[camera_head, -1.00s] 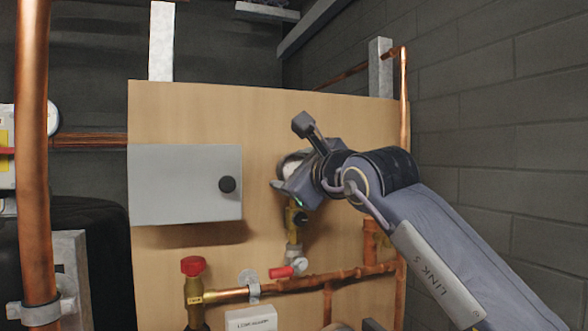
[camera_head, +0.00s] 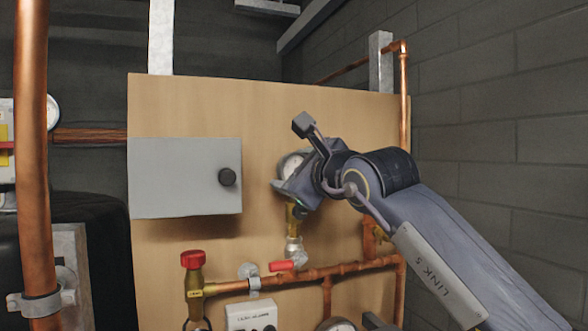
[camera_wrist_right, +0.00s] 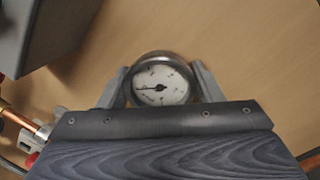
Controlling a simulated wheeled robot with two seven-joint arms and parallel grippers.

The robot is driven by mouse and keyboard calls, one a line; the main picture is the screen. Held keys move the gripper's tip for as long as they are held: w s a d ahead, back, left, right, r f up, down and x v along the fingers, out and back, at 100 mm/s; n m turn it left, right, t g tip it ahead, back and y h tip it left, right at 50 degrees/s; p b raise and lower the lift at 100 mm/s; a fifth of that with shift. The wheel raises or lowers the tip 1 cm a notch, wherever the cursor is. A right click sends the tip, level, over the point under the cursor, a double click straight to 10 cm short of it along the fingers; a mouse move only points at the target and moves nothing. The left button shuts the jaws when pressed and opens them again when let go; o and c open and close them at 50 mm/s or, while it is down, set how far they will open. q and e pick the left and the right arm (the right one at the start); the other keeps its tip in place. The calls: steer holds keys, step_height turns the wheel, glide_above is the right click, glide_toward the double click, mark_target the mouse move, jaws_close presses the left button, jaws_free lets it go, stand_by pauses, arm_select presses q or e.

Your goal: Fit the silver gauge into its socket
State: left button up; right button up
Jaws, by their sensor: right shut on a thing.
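The silver gauge (camera_head: 291,166) has a round white dial and a silver rim. It is in front of the wooden board, right of the grey box. My right gripper (camera_wrist_right: 162,84) is shut on it, one finger on each side of the rim in the wrist view. Just below the gripper in the head view, a brass fitting (camera_head: 292,219) rises from the pipework above a red-handled valve (camera_head: 281,266). The gripper hides the gauge's lower end, so I cannot tell whether it is seated in the socket. My left gripper is not in view.
A grey box (camera_head: 170,178) with a black knob is fixed to the board (camera_head: 255,110), left of the gauge. A red-capped brass valve (camera_head: 193,260) and copper pipe (camera_head: 340,270) run below. A tall copper pipe (camera_head: 30,170) stands at far left.

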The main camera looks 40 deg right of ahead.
steer(key=shift+f, duration=0.4)
stand_by(0.4)
steer(key=o, duration=1.3)
steer(key=shift+s, duration=0.1)
steer(key=shift+s+a+b, duration=0.1)
steer(key=shift+s+a, duration=0.15)
steer(key=shift+s, duration=1.1)
steer(key=shift+s+a+b, duration=0.1)
steer(key=shift+s+a, duration=0.1)
steer(key=shift+s, duration=1.15)
steer(key=shift+s+a+b, duration=0.1)
steer(key=shift+s+a, duration=0.15)
steer(key=shift+s, duration=1.1)
